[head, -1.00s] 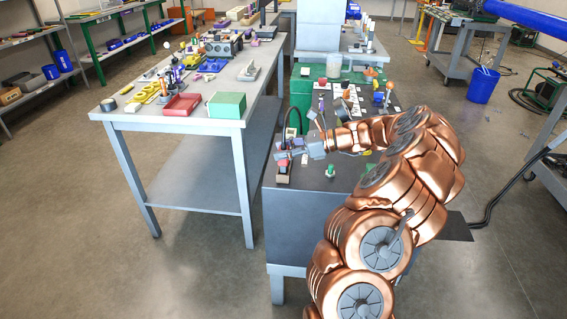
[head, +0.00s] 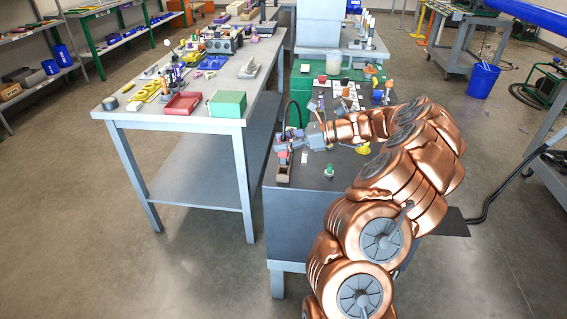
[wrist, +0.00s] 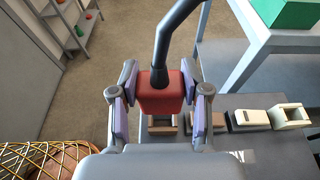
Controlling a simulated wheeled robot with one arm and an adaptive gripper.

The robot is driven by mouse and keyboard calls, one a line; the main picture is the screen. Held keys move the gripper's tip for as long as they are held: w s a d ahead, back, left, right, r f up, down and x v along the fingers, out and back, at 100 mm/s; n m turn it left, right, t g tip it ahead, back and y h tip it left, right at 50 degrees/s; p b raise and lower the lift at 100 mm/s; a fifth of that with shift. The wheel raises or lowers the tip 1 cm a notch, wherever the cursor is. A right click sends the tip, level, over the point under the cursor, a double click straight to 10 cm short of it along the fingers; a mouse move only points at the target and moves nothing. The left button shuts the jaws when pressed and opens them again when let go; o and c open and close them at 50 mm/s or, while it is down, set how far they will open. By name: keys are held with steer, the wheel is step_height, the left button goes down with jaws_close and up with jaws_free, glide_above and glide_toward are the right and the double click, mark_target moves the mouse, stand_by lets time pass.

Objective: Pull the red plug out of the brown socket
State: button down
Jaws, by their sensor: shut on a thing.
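The red plug (wrist: 160,93) sits between the purple finger pads of my gripper (wrist: 160,100) in the wrist view, with a dark cable rising from its top. My gripper is shut on it. The brown socket (wrist: 162,124) shows just beyond the plug's lower end, with part of its opening in sight; the plug seems to be above it. In the head view my gripper (head: 288,142) is over the front left corner of the cart top, with the plug (head: 283,158) below it and the brown socket (head: 284,174) under that. Any remaining overlap is hard to tell.
Brown, beige (wrist: 250,118) and white (wrist: 290,116) sockets stand in a row to the right in the wrist view. A small green part (head: 329,171) stands on the dark cart top. A grey workbench (head: 190,122) with a green box (head: 227,104) stands close left.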

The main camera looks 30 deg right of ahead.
steer(key=shift+r, duration=0.2)
steer(key=shift+r+p, duration=3.55)
steer(key=shift+r, duration=0.85)
